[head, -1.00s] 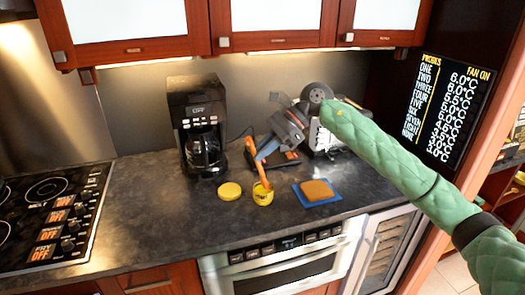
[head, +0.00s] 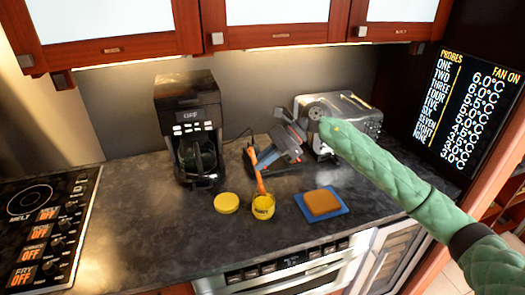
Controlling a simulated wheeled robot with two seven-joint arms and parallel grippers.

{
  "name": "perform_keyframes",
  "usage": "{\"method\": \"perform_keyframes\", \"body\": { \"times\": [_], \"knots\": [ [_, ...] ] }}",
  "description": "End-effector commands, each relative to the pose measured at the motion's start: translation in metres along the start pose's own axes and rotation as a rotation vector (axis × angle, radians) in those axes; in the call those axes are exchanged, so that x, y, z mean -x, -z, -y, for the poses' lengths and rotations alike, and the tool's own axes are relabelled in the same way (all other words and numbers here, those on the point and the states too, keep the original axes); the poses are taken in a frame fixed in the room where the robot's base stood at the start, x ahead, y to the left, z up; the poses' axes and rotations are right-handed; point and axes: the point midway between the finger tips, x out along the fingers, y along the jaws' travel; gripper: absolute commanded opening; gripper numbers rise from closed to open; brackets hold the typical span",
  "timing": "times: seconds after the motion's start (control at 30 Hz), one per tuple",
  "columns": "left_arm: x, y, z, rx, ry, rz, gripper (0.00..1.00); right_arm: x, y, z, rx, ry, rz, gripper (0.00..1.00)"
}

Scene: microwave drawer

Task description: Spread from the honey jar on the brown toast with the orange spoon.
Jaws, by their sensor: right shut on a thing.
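The honey jar (head: 263,208) is small and yellow and stands open on the dark counter. My right gripper (head: 259,162) is shut on the orange spoon (head: 260,182), behind and above the jar. The spoon slants down to the jar's mouth; its lower end is hidden there, and I cannot tell how deep it sits. The brown toast (head: 322,202) lies flat on a blue square board (head: 341,207) to the right of the jar. My left gripper is not in view.
A yellow lid (head: 227,203) lies left of the jar. A black coffee maker (head: 190,130) stands behind it to the left. The cooktop (head: 45,225) is at far left.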

Motion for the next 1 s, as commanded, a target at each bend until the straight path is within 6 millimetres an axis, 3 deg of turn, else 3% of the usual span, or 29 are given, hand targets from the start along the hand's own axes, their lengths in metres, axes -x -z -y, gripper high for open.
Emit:
{"method": "perform_keyframes", "body": {
  "times": [0.7,1.0],
  "knots": [
    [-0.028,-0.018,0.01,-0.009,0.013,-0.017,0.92,-0.03,0.044,0.0,-0.002,-0.001,0.001,0.0],
    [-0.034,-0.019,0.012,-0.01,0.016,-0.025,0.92,-0.035,0.051,0.0,-0.001,0.0,0.0,0.0]
  ]
}}
